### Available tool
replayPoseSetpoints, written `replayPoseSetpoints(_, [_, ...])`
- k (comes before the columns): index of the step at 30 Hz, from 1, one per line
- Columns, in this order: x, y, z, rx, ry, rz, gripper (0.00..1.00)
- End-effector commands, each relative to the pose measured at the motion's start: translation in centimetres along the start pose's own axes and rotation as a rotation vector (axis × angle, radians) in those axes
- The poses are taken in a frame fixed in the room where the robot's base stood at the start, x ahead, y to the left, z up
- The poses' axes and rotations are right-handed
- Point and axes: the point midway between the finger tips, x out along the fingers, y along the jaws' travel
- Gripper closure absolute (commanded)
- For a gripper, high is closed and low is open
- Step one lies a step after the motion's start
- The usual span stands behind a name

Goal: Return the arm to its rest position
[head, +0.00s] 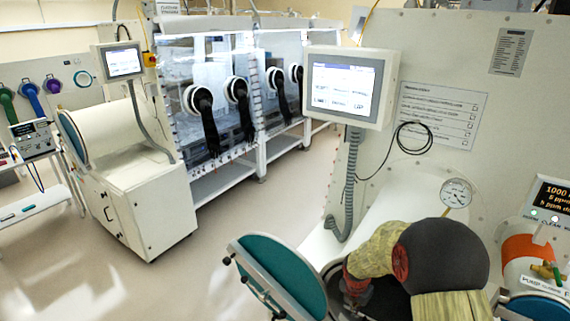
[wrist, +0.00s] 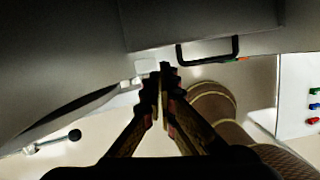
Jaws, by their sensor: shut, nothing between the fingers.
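My gripper (wrist: 163,78) shows in the wrist view with its two dark fingers brought together at the tips, and nothing is held between them. The fingertips overlap a pale grey surface with a black handle (wrist: 236,48) just to their right. In the head view my arm, in a khaki cover with a dark rounded section, appears at the lower right, in front of the large white panel (head: 420,60). The fingers cannot be made out in the head view.
An open round teal door (head: 283,270) stands left of my arm. A monitor (head: 345,85) and a gauge (head: 456,193) are on the panel. A knobbed lever (wrist: 73,135) shows at lower left of the wrist view. The floor (head: 225,225) at centre-left is clear.

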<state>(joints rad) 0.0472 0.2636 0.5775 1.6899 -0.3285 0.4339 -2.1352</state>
Motion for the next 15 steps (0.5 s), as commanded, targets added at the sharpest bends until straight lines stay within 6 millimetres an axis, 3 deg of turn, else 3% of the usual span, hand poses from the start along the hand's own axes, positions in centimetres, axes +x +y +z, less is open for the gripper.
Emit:
replayPoseSetpoints(4, [0.2,-1.1,-1.1,0.254,0.028,-0.039,1.00])
replayPoseSetpoints(8, [0.2,-3.4,-3.8,0.545,0.067,-0.113,1.00])
replayPoseSetpoints(15, [-4.4,-6.8,-7.5,1.169,0.066,-0.212,1.00])
